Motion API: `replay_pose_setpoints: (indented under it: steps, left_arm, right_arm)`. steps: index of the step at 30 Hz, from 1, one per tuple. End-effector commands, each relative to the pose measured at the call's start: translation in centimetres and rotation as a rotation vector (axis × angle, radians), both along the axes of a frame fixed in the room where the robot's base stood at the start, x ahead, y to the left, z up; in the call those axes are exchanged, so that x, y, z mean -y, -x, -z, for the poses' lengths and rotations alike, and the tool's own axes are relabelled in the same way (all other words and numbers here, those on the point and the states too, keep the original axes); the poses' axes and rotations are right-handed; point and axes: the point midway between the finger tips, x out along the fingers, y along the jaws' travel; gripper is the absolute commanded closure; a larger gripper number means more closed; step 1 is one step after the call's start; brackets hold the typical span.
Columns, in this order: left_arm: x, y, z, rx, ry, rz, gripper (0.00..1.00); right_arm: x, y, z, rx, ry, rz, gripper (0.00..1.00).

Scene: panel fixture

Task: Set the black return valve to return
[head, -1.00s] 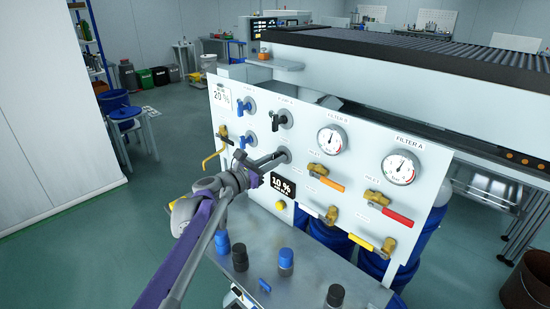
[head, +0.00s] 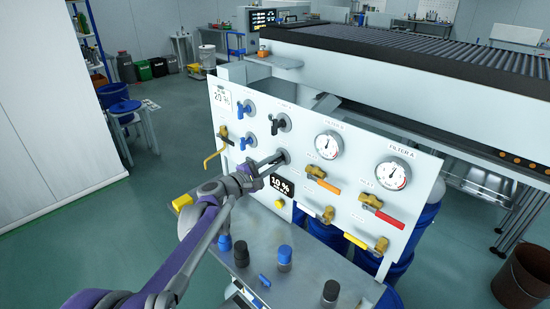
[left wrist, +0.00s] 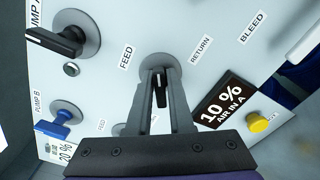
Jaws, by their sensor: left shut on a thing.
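The black return valve sits on the white panel; its grey round base (left wrist: 178,62) shows in the left wrist view, with the label FEED (left wrist: 126,57) to its left and RETURN (left wrist: 200,50) to its right. My left gripper (left wrist: 157,80) is shut on its black handle, with a finger on each side. The fingers hide most of the handle, so its exact angle is hard to tell. In the head view my left gripper (head: 275,160) reaches the valve at the panel's middle left. My right gripper is not in view.
Close by are another black valve (head: 282,122), blue valves (head: 248,107), a 10 % display (head: 281,186) and a yellow button (left wrist: 258,124). Brass valves and gauges (head: 329,145) are to the right. Bottles (head: 285,258) stand on the shelf below.

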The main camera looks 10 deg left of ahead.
Motion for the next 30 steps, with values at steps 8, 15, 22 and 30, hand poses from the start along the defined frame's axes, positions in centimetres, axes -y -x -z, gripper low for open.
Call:
replay_pose_setpoints:
  steps: [8, 15, 22, 30]
  left_arm:
    - [0.1, 0.0, -0.1, 0.141, -0.211, 0.0, 1.0]
    - [0.1, 0.0, 0.0, 0.237, -0.356, 0.001, 1.0]
    - [0.1, 0.0, 0.2, 0.295, -0.444, 0.001, 1.0]
    - [0.1, 0.0, 0.2, 0.32, -0.482, 0.001, 1.0]
  right_arm:
    - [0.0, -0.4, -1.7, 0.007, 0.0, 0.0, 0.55]
    - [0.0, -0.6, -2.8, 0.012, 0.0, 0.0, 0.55]
    - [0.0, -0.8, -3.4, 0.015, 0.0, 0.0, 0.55]
    - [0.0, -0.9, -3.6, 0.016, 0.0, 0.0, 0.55]
